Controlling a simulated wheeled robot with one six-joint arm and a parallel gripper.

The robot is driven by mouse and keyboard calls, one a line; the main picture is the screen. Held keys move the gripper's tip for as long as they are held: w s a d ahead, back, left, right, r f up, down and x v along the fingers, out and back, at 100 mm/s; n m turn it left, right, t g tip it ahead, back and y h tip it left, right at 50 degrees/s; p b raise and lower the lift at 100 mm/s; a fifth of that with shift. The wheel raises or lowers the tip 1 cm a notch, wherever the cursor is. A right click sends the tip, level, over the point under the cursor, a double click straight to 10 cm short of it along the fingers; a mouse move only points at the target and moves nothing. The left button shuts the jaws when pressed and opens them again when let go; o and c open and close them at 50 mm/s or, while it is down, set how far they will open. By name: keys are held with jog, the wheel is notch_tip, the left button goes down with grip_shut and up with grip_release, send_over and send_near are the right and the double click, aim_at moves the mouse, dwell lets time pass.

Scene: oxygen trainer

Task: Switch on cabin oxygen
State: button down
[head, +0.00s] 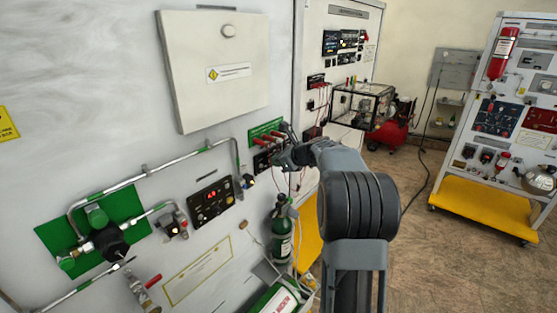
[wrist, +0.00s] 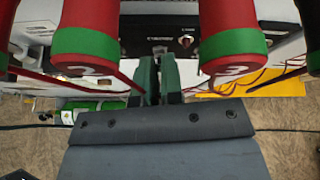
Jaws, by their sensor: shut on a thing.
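My gripper (head: 287,152) is at the wall, in front of a small black switch panel (head: 264,161) under a green plate. In the wrist view my two green fingers (wrist: 158,78) are close together and point at the black panel (wrist: 160,36). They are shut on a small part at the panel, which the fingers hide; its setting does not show. A small metal toggle (wrist: 185,40) stands on the panel right of the fingertips. Which switch is the cabin oxygen one cannot be read.
Red cylinders with green bands, one left (wrist: 90,38) and one right (wrist: 233,38), hang close beside my fingers. A green oxygen bottle (head: 282,238) stands below. Open floor (head: 400,250) lies to the right.

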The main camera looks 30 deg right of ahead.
jog(key=c, duration=1.3)
grip_release()
jog(key=shift+o, duration=0.2)
jog(key=b+v, duration=0.3)
jog(key=v, duration=1.1)
jog(key=shift+w, duration=0.1)
